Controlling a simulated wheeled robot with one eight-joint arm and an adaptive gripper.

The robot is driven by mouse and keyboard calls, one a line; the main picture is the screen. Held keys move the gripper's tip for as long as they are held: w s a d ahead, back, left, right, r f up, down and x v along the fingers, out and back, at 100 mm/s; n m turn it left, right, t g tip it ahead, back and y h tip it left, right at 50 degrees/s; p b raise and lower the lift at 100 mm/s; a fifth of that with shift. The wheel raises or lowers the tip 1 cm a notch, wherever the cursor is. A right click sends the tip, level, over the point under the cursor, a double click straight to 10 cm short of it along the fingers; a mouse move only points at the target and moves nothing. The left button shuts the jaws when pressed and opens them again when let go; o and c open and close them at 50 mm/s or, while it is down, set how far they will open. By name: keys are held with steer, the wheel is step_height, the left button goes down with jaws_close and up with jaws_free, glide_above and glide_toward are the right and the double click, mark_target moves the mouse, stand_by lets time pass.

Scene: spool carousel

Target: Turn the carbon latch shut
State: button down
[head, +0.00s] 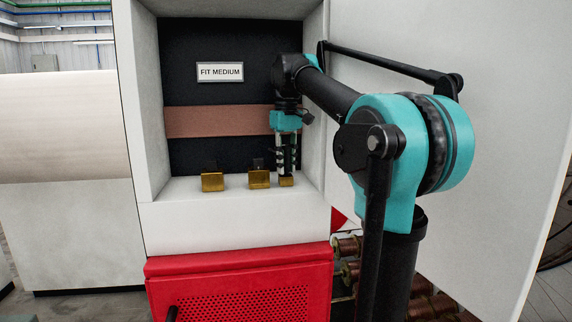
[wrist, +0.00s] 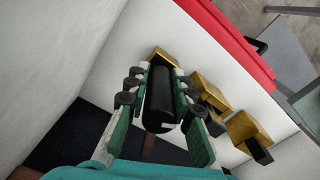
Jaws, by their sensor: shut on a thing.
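My gripper (head: 286,174) points down at the rightmost of three brass holders (head: 286,182) on the niche's ledge. In the wrist view its fingers (wrist: 160,74) are on both sides of a black rounded piece (wrist: 158,100) and shut on it. The piece stands at that brass holder, which shows just past the fingertips (wrist: 162,57). I cannot tell whether this piece is the carbon latch itself, nor how far it is turned. The middle holder (head: 259,180) and left holder (head: 212,182) are apart from my gripper, each with a small black part.
A red perforated panel (head: 240,290) is below the ledge. Copper-coloured spools (head: 347,246) are at the lower right.

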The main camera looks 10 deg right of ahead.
steer(key=shift+n, duration=0.5)
steer(key=c, duration=1.3)
jaws_free()
step_height(320, 180, up, 12)
steer(key=shift+r, duration=0.1)
